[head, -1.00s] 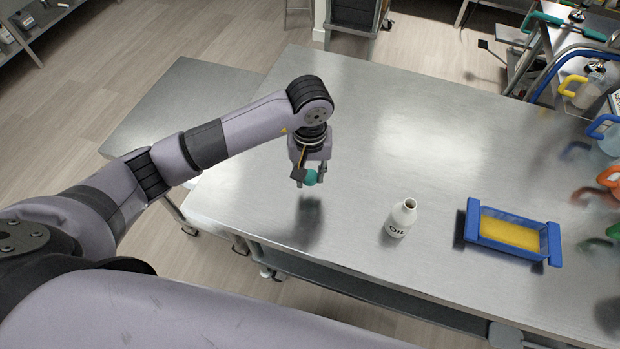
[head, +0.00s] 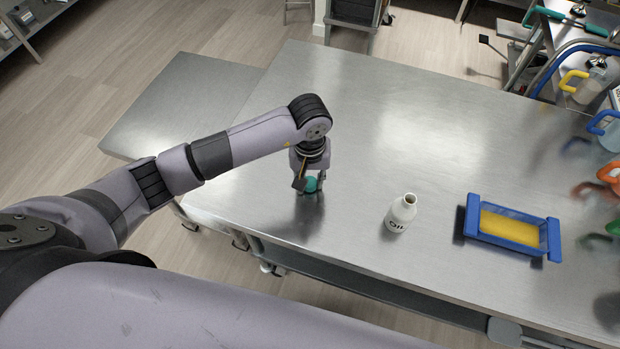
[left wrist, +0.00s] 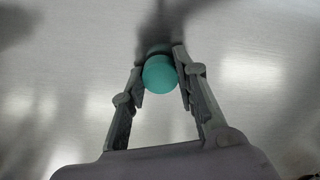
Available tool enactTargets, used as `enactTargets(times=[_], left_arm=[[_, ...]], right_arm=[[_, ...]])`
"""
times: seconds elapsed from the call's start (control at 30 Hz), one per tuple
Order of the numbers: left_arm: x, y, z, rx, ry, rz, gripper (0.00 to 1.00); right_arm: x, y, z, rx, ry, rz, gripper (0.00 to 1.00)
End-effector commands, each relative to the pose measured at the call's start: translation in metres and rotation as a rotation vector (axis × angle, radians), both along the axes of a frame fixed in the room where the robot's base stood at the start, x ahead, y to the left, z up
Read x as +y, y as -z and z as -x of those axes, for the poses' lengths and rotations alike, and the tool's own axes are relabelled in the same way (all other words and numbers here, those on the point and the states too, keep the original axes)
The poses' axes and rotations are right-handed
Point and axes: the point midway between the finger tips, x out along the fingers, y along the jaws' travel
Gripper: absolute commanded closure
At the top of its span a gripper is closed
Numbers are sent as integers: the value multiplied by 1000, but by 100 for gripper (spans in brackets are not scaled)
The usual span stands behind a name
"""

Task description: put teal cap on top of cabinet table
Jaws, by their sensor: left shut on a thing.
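The teal cap (head: 311,184) is between the fingers of my left gripper (head: 309,182), low over the steel cabinet table (head: 400,120). The left wrist view shows the round teal cap (left wrist: 160,73) between the two fingertips (left wrist: 160,76), with the metal surface behind it. The gripper is shut on the cap. I cannot tell whether the cap touches the tabletop. A white oil bottle (head: 401,213) with an open neck stands upright on the table, to the right of the gripper. My right gripper is not in view.
A blue tray with a yellow slab (head: 552,240) sits on the table at the right. Several coloured-handled jugs (head: 609,136) stand at the right edge. A lower steel table (head: 180,100) adjoins at the left. The tabletop around the gripper is clear.

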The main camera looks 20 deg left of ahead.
Motion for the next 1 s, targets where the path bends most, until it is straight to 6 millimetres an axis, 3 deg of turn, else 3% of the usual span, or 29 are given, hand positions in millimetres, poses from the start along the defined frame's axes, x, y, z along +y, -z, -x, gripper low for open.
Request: enactTargets(times=[0.23,0.27,0.53,0.87,1.0], left_arm=[[0,3,0,-1,0,0,100],[0,3,0,-1,0,0,71],[0,3,0,-1,0,0,53],[0,2,0,0,0,0,52],[0,-6,0,1,0,0,52]], right_arm=[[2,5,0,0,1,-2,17],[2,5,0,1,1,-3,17],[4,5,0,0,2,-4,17],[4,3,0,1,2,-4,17],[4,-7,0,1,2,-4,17]])
